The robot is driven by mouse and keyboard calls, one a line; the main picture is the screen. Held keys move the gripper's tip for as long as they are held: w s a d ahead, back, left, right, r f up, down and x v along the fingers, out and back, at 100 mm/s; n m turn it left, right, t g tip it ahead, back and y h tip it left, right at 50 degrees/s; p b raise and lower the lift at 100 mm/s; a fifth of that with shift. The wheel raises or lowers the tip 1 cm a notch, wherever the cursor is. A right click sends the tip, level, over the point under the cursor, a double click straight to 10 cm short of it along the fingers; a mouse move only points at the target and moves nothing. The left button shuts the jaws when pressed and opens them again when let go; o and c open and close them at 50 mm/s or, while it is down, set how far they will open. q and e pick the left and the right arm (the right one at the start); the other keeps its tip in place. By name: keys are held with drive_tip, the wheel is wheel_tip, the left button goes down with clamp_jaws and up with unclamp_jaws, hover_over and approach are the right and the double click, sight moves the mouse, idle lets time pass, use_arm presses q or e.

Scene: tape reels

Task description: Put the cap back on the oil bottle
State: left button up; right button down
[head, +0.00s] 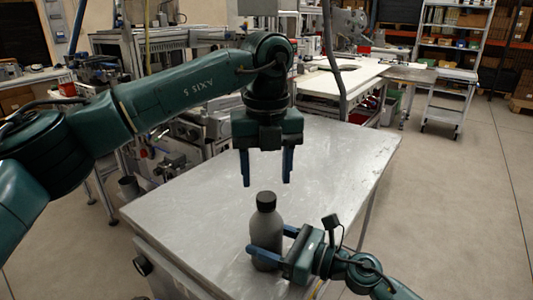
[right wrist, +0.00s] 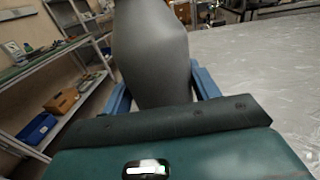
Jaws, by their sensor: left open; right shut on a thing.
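A grey oil bottle (head: 264,221) stands upright on the metal table near its front edge. A black cap (head: 266,200) sits on top of its neck; I cannot tell whether it is tight. My right gripper (head: 268,242) is shut on the bottle, its blue fingers on either side of the body. The right wrist view also shows the bottle (right wrist: 150,50) between the fingers, with its top out of frame. My left gripper (head: 267,183) is open and empty, pointing down directly above the cap, with its fingertips slightly higher than the cap.
The grey metal table (head: 340,160) is bare behind and to the right of the bottle. Machinery and a white workbench (head: 335,82) stand beyond it. Shelves with a blue bin (right wrist: 38,128) show at left in the right wrist view.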

sight(266, 196)
use_arm(q)
drive_tip(key=shift+f, duration=2.2)
drive_tip(key=c, duration=1)
drive_tip(key=m, duration=2.1)
drive_tip(key=o, duration=1)
drive_tip(key=shift+o, duration=0.2)
